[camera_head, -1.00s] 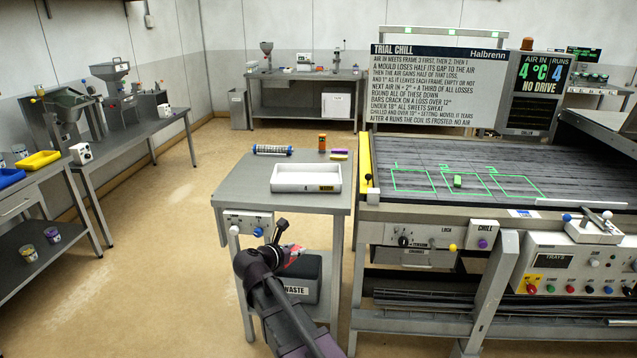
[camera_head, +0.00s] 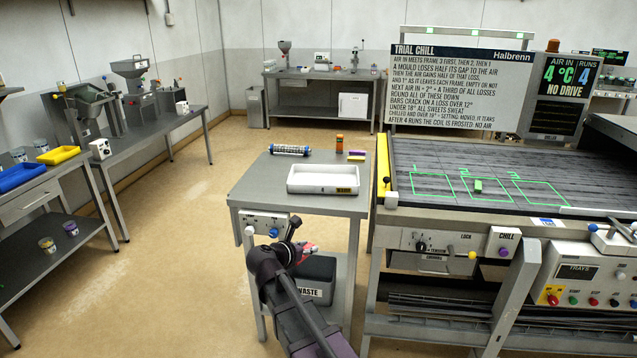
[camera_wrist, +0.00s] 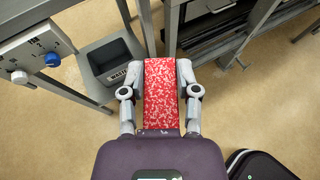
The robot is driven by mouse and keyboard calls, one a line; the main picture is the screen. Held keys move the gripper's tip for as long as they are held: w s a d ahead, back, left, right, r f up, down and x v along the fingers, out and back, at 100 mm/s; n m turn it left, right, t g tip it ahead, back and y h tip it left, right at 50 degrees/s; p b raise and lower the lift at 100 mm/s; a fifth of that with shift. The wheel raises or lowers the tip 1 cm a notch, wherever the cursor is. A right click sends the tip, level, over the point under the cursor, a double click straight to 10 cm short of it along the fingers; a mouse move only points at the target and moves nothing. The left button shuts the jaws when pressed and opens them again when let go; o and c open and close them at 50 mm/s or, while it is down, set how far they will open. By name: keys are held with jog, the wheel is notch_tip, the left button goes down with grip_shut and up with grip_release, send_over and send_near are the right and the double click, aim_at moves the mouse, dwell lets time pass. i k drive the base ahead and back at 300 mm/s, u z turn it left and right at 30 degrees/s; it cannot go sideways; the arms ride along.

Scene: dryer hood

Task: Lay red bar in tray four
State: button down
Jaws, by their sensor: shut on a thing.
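My gripper (camera_wrist: 160,78) is shut on a red bar (camera_wrist: 162,105) with white speckles, held lengthwise between the two fingers in the wrist view. In the head view my gripper (camera_head: 303,248) is in front of the small grey table and below its top, with a bit of the red bar (camera_head: 310,247) showing. A white, shallow tray (camera_head: 322,189) lies on that table, with a small mark that looks like a 4 and a yellow label on its front. It looks empty. The bar is apart from the tray.
Behind the tray are a blue-ended cylinder (camera_head: 289,150), an orange jar (camera_head: 339,141) and small purple and yellow bars (camera_head: 356,155). A waste bin (camera_head: 316,280) stands under the table. The chill bench (camera_head: 440,170) at right has green outlined frames and a green block (camera_head: 478,185).

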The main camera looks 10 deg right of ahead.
aim_at(317, 179)
jog(key=i, duration=1.4)
jog(key=z, duration=0.05)
